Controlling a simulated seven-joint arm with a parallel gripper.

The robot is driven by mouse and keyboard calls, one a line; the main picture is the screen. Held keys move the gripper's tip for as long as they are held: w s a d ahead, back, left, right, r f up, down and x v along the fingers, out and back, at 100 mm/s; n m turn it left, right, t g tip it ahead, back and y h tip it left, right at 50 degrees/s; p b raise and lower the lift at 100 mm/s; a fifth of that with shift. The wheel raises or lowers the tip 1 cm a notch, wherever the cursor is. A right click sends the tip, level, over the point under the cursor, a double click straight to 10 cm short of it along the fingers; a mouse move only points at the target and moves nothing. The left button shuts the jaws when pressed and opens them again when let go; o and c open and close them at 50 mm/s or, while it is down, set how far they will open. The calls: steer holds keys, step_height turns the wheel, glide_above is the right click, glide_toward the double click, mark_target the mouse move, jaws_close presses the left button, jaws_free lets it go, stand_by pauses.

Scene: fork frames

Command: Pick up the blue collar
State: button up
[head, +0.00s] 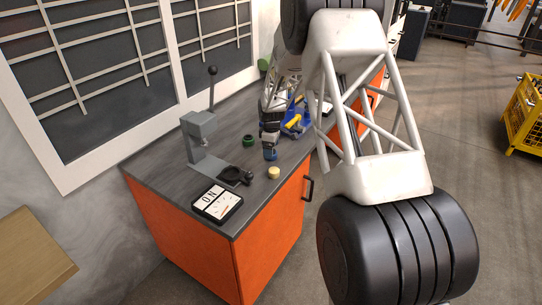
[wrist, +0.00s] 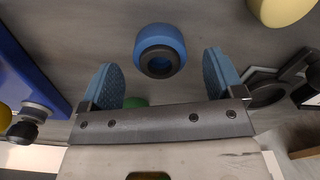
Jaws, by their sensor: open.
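The blue collar (wrist: 160,45) shows in the wrist view as a short blue ring with a dark centre, at the upper middle. It is on the grey worktop. My gripper (wrist: 159,70) is open, with one blue finger at each side of the picture. The collar appears between and slightly beyond the fingertips, with gaps at both sides and no visible contact. In the head view my gripper (head: 270,146) points down over the worktop. Blue shows at its lower end there, and I cannot tell collar from fingers.
A yellow round piece (head: 274,172) lies nearby, and a green ring (head: 249,141) is left of my gripper. A blue holder (head: 297,121) with yellow parts stands behind. A grey lever press (head: 203,140) and an ON panel (head: 217,203) stand on the left of the worktop (head: 160,176).

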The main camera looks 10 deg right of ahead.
steer(key=shift+f, duration=0.95)
steer(key=c, duration=1.2)
steer(key=shift+r, duration=0.15)
steer(key=shift+r, duration=0.55)
steer(key=shift+s+r, duration=0.2)
steer(key=shift+r, duration=0.4)
steer(key=shift+s+r, duration=0.15)
steer(key=shift+r, duration=0.4)
steer(key=s, duration=0.5)
steer(key=s+r, duration=0.1)
steer(key=s, duration=0.9)
steer(key=shift+s+a+r, duration=0.15)
steer(key=shift+a, duration=0.1)
